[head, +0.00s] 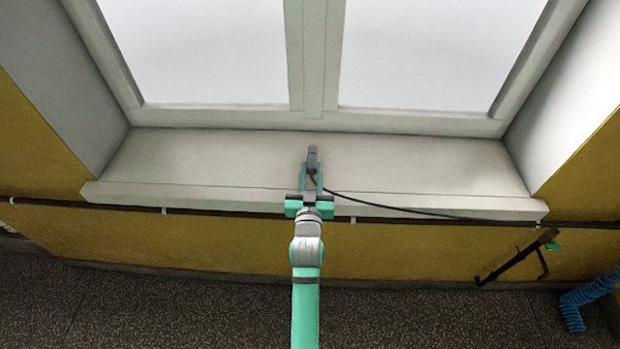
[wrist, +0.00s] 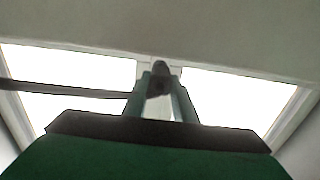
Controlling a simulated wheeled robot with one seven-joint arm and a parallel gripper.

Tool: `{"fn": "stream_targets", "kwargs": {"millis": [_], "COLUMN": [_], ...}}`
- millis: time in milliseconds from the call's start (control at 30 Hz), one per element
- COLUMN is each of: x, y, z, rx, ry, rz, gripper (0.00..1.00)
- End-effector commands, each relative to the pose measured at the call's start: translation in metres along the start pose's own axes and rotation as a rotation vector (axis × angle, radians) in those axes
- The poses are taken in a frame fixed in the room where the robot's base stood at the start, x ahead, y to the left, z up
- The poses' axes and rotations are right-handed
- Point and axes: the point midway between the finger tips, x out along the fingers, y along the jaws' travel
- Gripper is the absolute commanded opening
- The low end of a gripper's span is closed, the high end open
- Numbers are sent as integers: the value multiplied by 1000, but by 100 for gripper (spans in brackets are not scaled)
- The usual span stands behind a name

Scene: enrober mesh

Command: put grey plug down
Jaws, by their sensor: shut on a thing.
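My gripper (head: 312,175) is over the middle of the window sill (head: 200,165) in the head view. It is shut on the grey plug (head: 312,157), which sticks out past the fingertips toward the window. A dark cable runs from the plug to the right and down over the sill's front edge. In the wrist view the plug (wrist: 161,70) shows as a dark shape between the two green fingers (wrist: 160,95), with a dark band, likely the cable, going left. I cannot tell whether the plug touches the sill.
The sill is bare to both sides of my gripper. The window frame (head: 315,60) stands behind it. A dark pipe (head: 110,208) runs along the yellow wall below. A black bracket-like thing (head: 515,262) and a blue coiled hose (head: 585,300) are at the lower right.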

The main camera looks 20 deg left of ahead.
Motion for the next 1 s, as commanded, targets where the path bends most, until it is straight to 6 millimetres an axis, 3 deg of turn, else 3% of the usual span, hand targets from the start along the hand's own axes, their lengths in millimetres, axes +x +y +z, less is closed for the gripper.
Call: {"fn": "stream_targets", "kwargs": {"millis": [167,400,767,800,867,1000], "x": [5,4,4,4,4,4], "y": [-6,-5,-5,-5,-5,-5], "z": [8,36,39,41,41,41], "rx": [-1,-1,0,0,0,0], "ry": [1,1,2,-1,-1,-1], "rz": [-2,-1,-1,0,0,0], "gripper": [0,0,0,30,43,43]}}
